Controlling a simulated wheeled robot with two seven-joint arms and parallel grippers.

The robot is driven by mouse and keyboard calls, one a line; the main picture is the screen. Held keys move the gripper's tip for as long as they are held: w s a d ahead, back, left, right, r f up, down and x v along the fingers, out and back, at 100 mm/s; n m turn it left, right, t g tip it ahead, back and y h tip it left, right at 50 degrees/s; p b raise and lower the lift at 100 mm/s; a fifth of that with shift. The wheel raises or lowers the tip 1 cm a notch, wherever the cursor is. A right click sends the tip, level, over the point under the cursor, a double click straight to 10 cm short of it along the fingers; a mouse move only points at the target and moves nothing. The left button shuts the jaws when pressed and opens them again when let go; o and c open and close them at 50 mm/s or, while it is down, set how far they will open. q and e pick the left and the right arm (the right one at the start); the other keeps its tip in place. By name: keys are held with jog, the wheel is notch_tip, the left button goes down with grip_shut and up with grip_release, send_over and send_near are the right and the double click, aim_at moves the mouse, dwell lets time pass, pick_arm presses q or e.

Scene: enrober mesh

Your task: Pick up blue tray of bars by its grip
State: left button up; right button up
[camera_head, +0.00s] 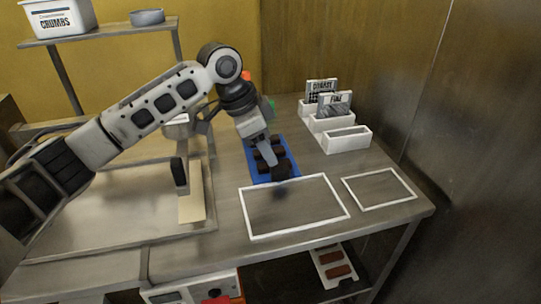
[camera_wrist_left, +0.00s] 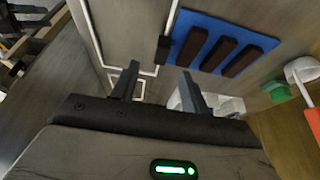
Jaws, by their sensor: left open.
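The blue tray (camera_head: 257,172) lies on the metal table in the head view, partly hidden by my left arm. It holds dark brown bars; three show on the tray (camera_wrist_left: 215,27) in the left wrist view. Its black grip (camera_wrist_left: 163,48) sticks out at one end, at the tray's near end in the head view (camera_head: 281,173). My left gripper (camera_head: 268,158) is over the tray close to the grip. In the left wrist view the fingers (camera_wrist_left: 158,86) are apart with nothing between them, and the grip shows beyond them. My right gripper is not in view.
A large white outline (camera_head: 295,207) and a smaller one (camera_head: 379,188) mark bare table. White holders (camera_head: 346,139) with "COARSE" and "FINE" cards stand at the back right. A mesh-like machine bed (camera_head: 100,215) is at left. A shelf carries a crumbs tub (camera_head: 58,18) and a bowl (camera_head: 147,17).

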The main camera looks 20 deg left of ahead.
aim_at(279, 169)
pick_arm(q)
jog(key=shift+p+x, duration=0.3)
jog(key=shift+x, duration=3.05)
jog(key=shift+w, duration=0.15)
jog(key=shift+r, duration=0.1)
grip_shut()
